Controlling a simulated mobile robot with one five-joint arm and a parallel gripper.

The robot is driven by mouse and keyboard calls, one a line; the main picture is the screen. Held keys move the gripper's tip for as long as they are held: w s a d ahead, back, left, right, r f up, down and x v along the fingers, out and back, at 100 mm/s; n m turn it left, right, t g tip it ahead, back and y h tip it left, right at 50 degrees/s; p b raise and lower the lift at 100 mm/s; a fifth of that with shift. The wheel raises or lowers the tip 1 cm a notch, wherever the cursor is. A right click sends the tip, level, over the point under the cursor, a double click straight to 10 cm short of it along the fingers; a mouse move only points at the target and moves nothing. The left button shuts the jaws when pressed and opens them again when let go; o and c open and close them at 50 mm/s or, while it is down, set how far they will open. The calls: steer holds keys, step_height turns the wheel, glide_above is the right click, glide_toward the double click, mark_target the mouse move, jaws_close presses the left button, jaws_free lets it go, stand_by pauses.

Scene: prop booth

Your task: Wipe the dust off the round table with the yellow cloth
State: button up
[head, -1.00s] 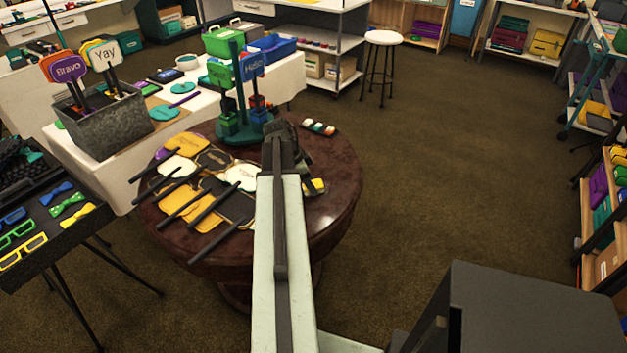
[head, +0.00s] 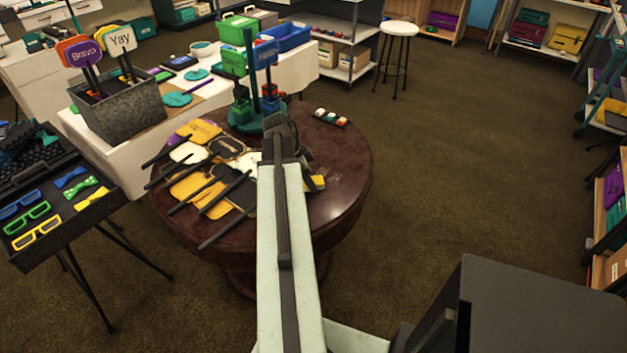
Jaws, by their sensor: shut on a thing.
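The round table (head: 341,213) has a dark reddish-brown, glossy top and stands in the middle of the head view. A paler, dull patch shows on its right side; I cannot tell for sure whether it is dust or glare. My arm reaches over the table from the front. My gripper (head: 298,168) is low over the middle of the top, its fingers mostly hidden behind my arm. It is shut on the yellow cloth (head: 317,183), of which only a small part shows at the gripper's right. I cannot tell whether the cloth touches the top.
Several sign paddles (head: 190,185) with black handles cover the table's left half. A teal stand with small bins (head: 245,115) is at its back, and a small strip of coloured pieces (head: 331,117) at back right. The table's right side is clear. A black tray table (head: 60,215) stands left.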

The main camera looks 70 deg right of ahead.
mark_target(337, 163)
steer(key=shift+w+d, duration=0.1)
steer(key=shift+w, duration=0.2)
steer(key=shift+s+d+f, duration=0.1)
steer(key=shift+s+d, duration=0.1)
steer(key=shift+d, duration=0.45)
steer(key=shift+s+d, duration=0.15)
steer(key=shift+d, duration=0.5)
steer(key=shift+s+d, duration=0.15)
steer(key=shift+d, duration=0.2)
steer(key=shift+d, duration=0.15)
steer(key=shift+s+d, duration=0.25)
steer(key=shift+d, duration=0.55)
steer(key=shift+s+d, duration=0.2)
steer(key=shift+d, duration=0.55)
steer(key=shift+d, duration=0.1)
steer(key=shift+s+d, duration=0.3)
steer(key=shift+d, duration=0.8)
steer(key=shift+s+d, duration=0.3)
steer(key=shift+d, duration=0.75)
steer(key=shift+s+d, duration=0.3)
steer(key=shift+d, duration=0.8)
